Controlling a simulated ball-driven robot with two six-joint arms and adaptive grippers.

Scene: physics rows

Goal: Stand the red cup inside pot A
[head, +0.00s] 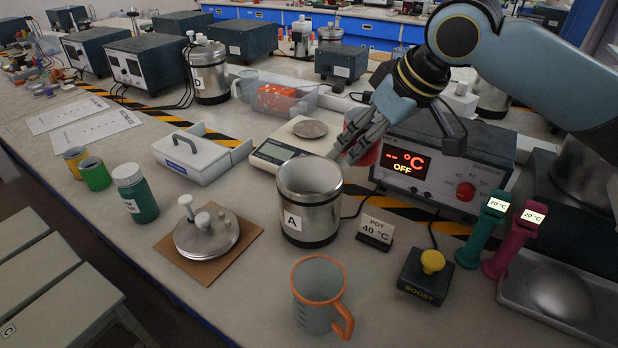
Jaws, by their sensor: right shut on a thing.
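Pot A (312,222), a steel pot labelled A, stands open on the bench in the middle of the head view. My right gripper (350,146) reaches in from the upper right and is shut on the red cup (370,156). The cup is mostly hidden behind the fingers, so its tilt is hard to tell. Gripper and cup show just beyond the pot's upper right rim, outside the pot. My left gripper is not in view.
The pot's lid (207,238) lies on a brown board to the left. A grey jug with orange rim (318,290) stands in front. A control box (447,160), a "POT 40 °C" sign (376,231) and a boost button box (426,278) are right. A scale (287,146) is behind.

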